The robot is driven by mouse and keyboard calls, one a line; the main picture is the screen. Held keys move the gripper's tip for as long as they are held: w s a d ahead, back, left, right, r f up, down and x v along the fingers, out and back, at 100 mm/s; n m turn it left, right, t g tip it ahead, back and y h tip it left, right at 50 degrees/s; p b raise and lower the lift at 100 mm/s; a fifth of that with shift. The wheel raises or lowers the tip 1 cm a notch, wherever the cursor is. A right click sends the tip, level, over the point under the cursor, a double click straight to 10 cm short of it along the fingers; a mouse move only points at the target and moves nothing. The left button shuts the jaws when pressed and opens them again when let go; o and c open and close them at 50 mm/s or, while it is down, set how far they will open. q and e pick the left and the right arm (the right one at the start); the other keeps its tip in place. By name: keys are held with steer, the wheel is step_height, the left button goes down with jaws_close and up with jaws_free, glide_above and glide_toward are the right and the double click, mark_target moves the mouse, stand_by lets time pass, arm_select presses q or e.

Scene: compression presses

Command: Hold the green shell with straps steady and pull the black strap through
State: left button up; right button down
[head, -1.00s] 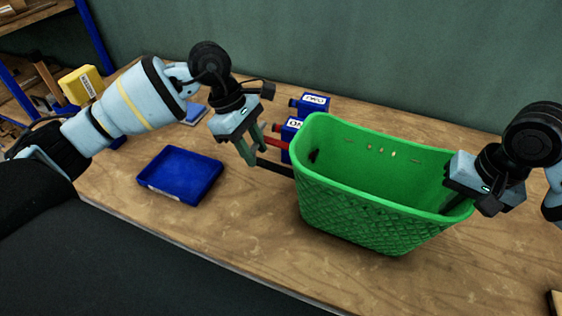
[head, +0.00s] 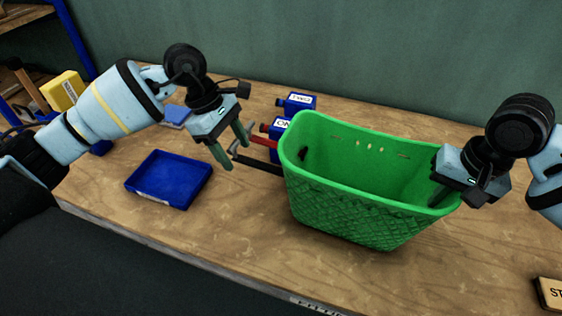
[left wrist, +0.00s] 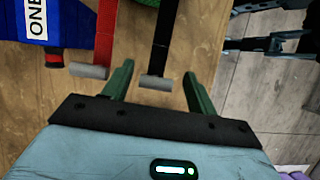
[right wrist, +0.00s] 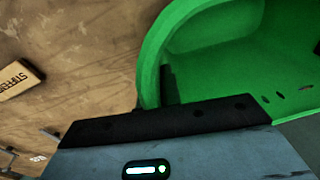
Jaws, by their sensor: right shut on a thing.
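The green shell (head: 365,205) stands on the bench, like an open basket. A black strap (head: 260,165) and a red strap (head: 263,142) stick out from its left end, both with grey end bars in the left wrist view. There the fingers of my left gripper (left wrist: 160,90) are apart, on either side of the black strap (left wrist: 161,45) and its end bar, with gaps at both sides. In the head view my left gripper (head: 234,156) is left of the shell. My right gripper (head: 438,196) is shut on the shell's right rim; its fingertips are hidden.
A blue tray (head: 152,196) lies empty at the left. Blue blocks marked ONE (head: 280,124) and TWO (head: 300,101) stand behind the straps. A wooden block (right wrist: 22,79) lies at the right front. The bench in front of the shell is clear.

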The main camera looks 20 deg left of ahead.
mark_target(435, 210)
arm_select(q)
steer(key=shift+f, duration=0.35)
arm_select(e)
steer(key=f, duration=0.1)
steer(key=s+f, duration=0.1)
steer(key=f, duration=0.1)
steer(key=shift+g, duration=0.4)
arm_select(q)
steer(key=v, duration=1.2)
steer(key=shift+s, duration=0.25)
arm_select(e)
steer(key=c, duration=1.5)
jaws_free()
steer(key=shift+w, duration=0.1)
arm_select(q)
steer(key=shift+w+r, duration=0.25)
steer(key=shift+r, duration=0.1)
arm_select(e)
steer(key=shift+t, duration=0.4)
steer(key=r, duration=0.5)
steer(key=d+r, duration=0.1)
steer(key=r, duration=0.9)
steer(key=shift+w+d, duration=0.1)
steer(key=shift+d, duration=0.1)
arm_select(q)
steer(key=shift+s+f, duration=0.1)
arm_select(e)
steer(key=shift+f, duration=0.1)
